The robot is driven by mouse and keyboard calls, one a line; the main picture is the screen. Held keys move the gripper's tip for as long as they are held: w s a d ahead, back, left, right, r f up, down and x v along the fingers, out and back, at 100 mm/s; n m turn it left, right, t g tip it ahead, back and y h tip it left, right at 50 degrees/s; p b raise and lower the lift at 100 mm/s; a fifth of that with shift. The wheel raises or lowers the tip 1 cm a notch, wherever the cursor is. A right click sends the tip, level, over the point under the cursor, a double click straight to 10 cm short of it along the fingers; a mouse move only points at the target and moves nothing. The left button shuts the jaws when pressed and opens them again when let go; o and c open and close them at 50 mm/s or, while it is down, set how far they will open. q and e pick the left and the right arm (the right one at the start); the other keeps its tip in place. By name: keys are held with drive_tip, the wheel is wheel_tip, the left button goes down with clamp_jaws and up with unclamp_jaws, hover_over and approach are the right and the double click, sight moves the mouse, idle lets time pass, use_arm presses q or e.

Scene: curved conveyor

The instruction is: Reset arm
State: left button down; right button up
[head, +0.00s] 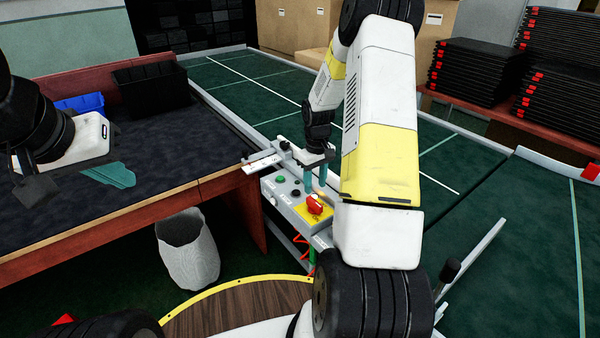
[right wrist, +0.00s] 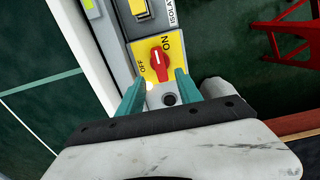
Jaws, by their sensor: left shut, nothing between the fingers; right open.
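The control box (head: 290,190) stands at the conveyor's near edge, with a red rotary switch (head: 317,205) on a yellow plate. The switch also shows in the right wrist view (right wrist: 160,60), with OFF to its left and ON at its upper right. My right gripper (head: 316,178) reaches down over the box. Its teal fingers (right wrist: 158,92) are open and apart, with the switch just beyond the gap between their tips. I see no contact with the switch.
A grey waste bin (head: 187,250) stands on the floor. The green conveyor (head: 240,85) runs behind the box. Black trays (head: 480,70) are stacked at right.

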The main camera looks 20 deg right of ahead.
drive_tip(key=s+a+r+m+t, duration=0.1)
drive_tip(key=s+a+r, duration=0.15)
drive_tip(key=r, duration=0.45)
drive_tip(key=s+a+r+t, duration=0.1)
drive_tip(key=s+a+r, duration=0.15)
drive_tip(key=r, duration=0.55)
drive_tip(key=s+a+r+m+t, duration=0.1)
drive_tip(key=s+a+r, duration=0.15)
drive_tip(key=r, duration=0.45)
drive_tip(key=s+a+r+t, duration=0.1)
drive_tip(key=s+a+r, duration=0.1)
drive_tip(key=s, duration=0.3)
drive_tip(key=s+a+r+t+y, duration=0.1)
drive_tip(key=s+a+r, duration=0.1)
drive_tip(key=s, duration=0.4)
drive_tip(key=s+a+r+m+t+y, duration=0.1)
drive_tip(key=s+a+r, duration=0.1)
drive_tip(key=s+r, duration=0.2)
drive_tip(key=shift+s+r, duration=0.2)
drive_tip(key=shift+s, duration=1)
